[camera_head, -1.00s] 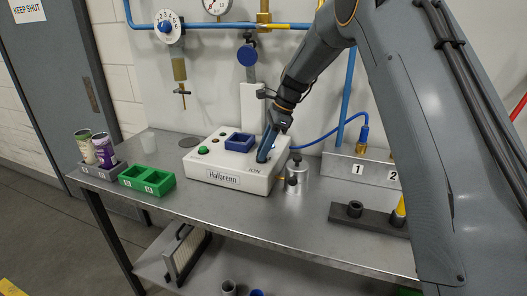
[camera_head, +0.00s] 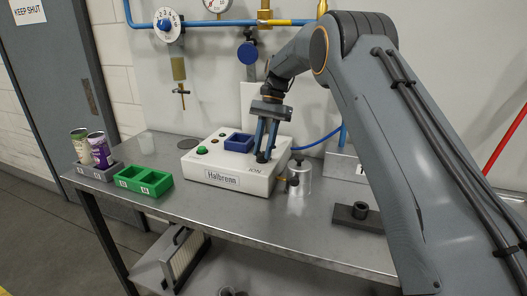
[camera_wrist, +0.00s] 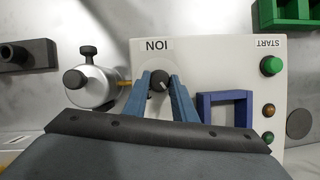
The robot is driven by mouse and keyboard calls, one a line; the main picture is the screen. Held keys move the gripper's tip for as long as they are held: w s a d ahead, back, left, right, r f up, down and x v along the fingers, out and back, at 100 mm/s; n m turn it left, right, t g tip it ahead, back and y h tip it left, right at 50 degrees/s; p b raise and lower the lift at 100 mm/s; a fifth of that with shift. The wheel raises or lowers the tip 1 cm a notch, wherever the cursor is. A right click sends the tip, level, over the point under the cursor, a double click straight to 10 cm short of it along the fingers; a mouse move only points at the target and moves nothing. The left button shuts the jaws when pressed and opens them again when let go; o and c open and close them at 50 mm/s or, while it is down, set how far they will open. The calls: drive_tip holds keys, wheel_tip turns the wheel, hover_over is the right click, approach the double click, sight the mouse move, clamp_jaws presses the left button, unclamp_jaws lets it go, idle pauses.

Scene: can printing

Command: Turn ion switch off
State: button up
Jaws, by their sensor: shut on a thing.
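The Halbrenn machine (camera_head: 225,180) is a white box on the steel table. Its black ION knob (camera_wrist: 160,80) sits by the ION label (camera_wrist: 158,44) in the wrist view, with a light pointer line running at a slant. My gripper (camera_head: 265,154) comes down from above at the box's right side. In the wrist view its blue fingers (camera_wrist: 159,86) are on either side of the knob, shut on it. In the head view the fingers mostly hide the knob.
A blue square holder (camera_head: 239,143) and a green START button (camera_wrist: 271,66) are on the box. A metal canister (camera_head: 299,177) stands close on its right. A green tray (camera_head: 143,182) and cans (camera_head: 99,150) stand at left. A black block (camera_head: 357,215) lies at right.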

drive_tip(key=shift+w+n+h+b, duration=0.1)
drive_tip(key=shift+n+h+b, duration=0.3)
drive_tip(key=shift+n, duration=0.7)
drive_tip(key=o, duration=1)
drive_tip(key=shift+o, duration=0.2)
drive_tip(key=b+v, duration=0.2)
drive_tip(key=v, duration=0.3)
drive_tip(key=shift+w+a+r, duration=0.1)
drive_tip(key=shift+w, duration=0.1)
drive_tip(key=shift+v, duration=1.2)
drive_tip(key=shift+s, duration=0.1)
